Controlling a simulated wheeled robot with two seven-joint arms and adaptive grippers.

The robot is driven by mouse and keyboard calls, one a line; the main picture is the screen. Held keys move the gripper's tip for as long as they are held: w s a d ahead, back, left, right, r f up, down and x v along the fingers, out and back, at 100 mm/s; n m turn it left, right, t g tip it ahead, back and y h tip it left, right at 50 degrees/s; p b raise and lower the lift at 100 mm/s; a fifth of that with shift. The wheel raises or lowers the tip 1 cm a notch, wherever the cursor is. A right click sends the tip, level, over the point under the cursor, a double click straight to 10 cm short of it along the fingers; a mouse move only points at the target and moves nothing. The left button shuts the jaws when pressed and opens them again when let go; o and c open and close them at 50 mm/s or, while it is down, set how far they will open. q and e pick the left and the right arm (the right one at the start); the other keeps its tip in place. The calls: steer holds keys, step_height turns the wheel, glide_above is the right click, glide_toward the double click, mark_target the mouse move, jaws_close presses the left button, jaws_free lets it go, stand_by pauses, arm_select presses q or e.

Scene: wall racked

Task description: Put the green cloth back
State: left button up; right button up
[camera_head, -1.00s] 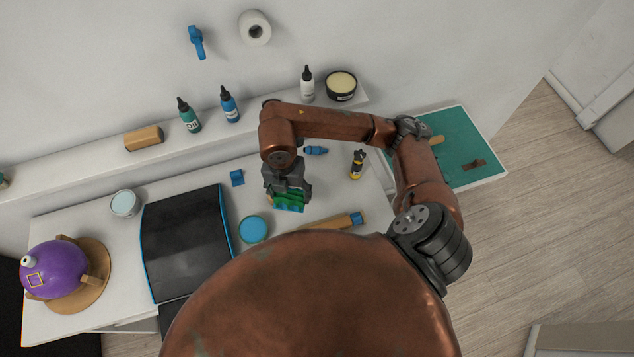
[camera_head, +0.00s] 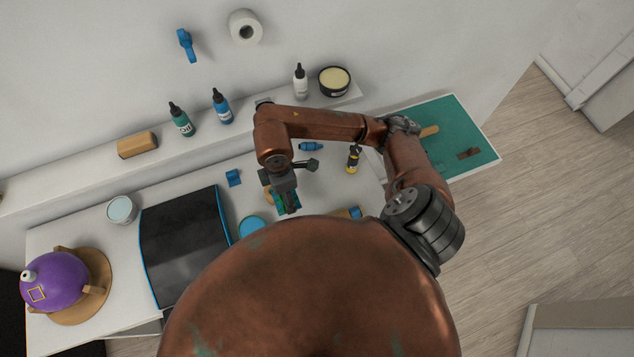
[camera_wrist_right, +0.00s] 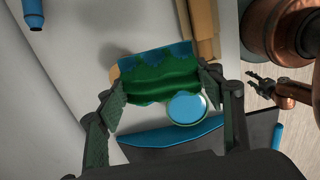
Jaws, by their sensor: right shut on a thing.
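The green cloth (camera_wrist_right: 160,78), bunched and with a blue upper edge, is between the fingers of my right gripper (camera_wrist_right: 163,95) in the right wrist view. The gripper is shut on it. In the head view my right gripper (camera_head: 283,205) points down over the white table, and only a small part of the cloth (camera_head: 280,200) shows beside it. I cannot tell how high the cloth is held. My left gripper (camera_wrist_right: 259,84) shows small at the right of the wrist view, its fingers apart and empty.
A blue-topped tin (camera_head: 251,226) and a black sloped panel (camera_head: 185,245) are close to the right gripper's left. A yellow-black bottle (camera_head: 353,160) stands to its right. Several bottles line the back ledge (camera_head: 70,178).

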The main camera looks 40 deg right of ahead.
steer(key=w+d+f, duration=0.1)
steer(key=d+f, duration=0.3)
steer(key=d, duration=0.5)
glide_above(317, 184)
steer(key=f, duration=0.2)
steer(key=a+f, duration=0.1)
steer(key=f, duration=0.1)
steer(key=shift+s+f+p, duration=0.15)
steer(key=shift+f+p, duration=0.15)
steer(key=shift+p, duration=0.05)
steer(key=shift+d+f, duration=0.45)
steer(key=shift+f, duration=0.05)
step_height(317, 184, down, 2)
steer(key=shift+d+p, duration=0.1)
steer(key=shift+p, duration=0.55)
steer(key=shift+f, duration=0.5)
steer(key=shift+f, duration=0.1)
steer(key=o, duration=1.1)
